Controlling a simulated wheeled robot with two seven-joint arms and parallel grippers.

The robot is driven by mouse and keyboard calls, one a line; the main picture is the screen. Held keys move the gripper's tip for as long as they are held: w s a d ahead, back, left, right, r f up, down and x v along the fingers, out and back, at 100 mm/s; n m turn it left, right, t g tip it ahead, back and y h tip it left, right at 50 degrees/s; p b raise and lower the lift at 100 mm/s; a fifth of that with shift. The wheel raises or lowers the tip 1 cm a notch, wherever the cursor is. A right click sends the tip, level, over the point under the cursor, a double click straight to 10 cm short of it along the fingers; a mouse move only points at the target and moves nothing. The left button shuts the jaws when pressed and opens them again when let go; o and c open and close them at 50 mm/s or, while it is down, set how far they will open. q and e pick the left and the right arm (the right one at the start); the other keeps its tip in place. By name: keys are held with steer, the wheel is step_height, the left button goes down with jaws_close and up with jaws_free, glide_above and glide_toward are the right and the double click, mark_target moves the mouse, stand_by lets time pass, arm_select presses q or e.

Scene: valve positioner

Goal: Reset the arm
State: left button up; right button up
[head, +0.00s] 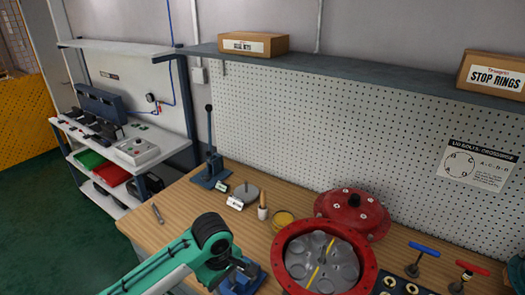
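A red round housing (368,264) stands open on the bench, with grey rounded shapes and a yellow strip (313,275) inside. A red domed lid (340,207) with a black centre knob lies behind it. My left arm reaches in from the lower left. Its dark gripper (240,270) is left of the housing, by a blue fixture (243,284); its fingers are too small and dark to read. Green at the right edge seems to be my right arm; its gripper is out of view. No part is clearly marked as the task's arm.
The wooden bench (180,235) holds a blue lever press (211,165), a grey disc (244,192), a yellow dish (282,219), a blue T-handle tool (424,248) and a red one (472,268). A shelf (350,68) with boxes overhangs the back. The bench's left end is mostly clear.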

arm_select(q)
steer(key=s+f+m+t+h, duration=0.25)
steer(key=s+f+m, duration=0.35)
steer(key=s, duration=0.5)
steer(key=s+a+m+y, duration=0.3)
steer(key=s+a+m, duration=0.3)
steer(key=s+a, duration=0.6)
step_height(320, 180, down, 35)
steer(key=s+a, duration=0.1)
steer(key=s+a+f+g, duration=0.1)
steer(key=s+a+f, duration=0.1)
steer(key=s+f, duration=0.7)
steer(key=s+a+f+b, duration=0.1)
steer(key=s+f, duration=0.7)
steer(key=s, duration=0.1)
steer(key=shift+s+a+f+m+g, duration=0.15)
steer(key=shift+a+f+m+g, duration=0.15)
steer(key=shift+a+f+g, duration=0.1)
arm_select(e)
steer(key=shift+w+f, duration=0.15)
steer(key=shift+f, duration=0.45)
